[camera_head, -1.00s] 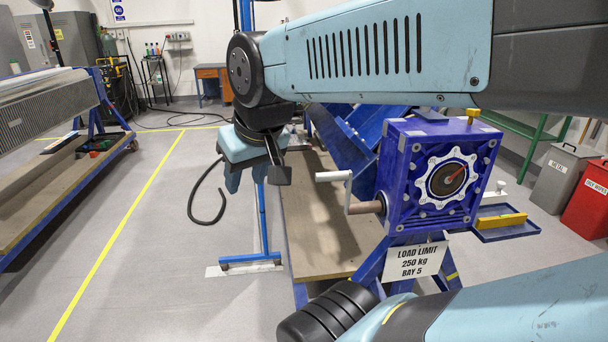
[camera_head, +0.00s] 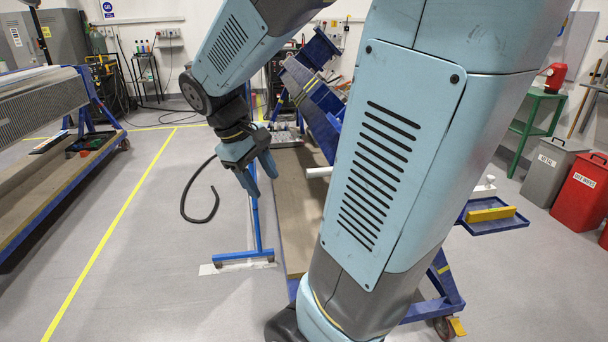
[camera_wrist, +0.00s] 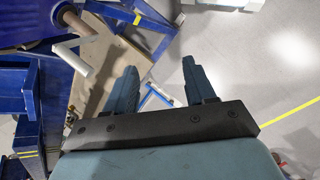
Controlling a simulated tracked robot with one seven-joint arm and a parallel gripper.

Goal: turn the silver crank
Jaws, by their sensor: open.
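The silver crank (camera_wrist: 72,58) shows in the wrist view at the upper left, with its pale arm and a brown shaft (camera_wrist: 74,20) beside it. In the head view only the end of its handle (camera_head: 318,172) shows; my arm hides the rest and the blue gearbox. My gripper (camera_head: 264,186) is open and empty, left of the crank handle and apart from it. In the wrist view my gripper's two fingers (camera_wrist: 155,70) stand wide apart, with the crank off to the left of them.
A blue frame with a tan board (camera_head: 292,212) lies under and behind the crank. A blue tray (camera_head: 512,224) with a yellow block, a grey bin (camera_head: 552,172) and a red bin (camera_head: 583,195) stand at the right. Open floor (camera_head: 150,260) lies to the left.

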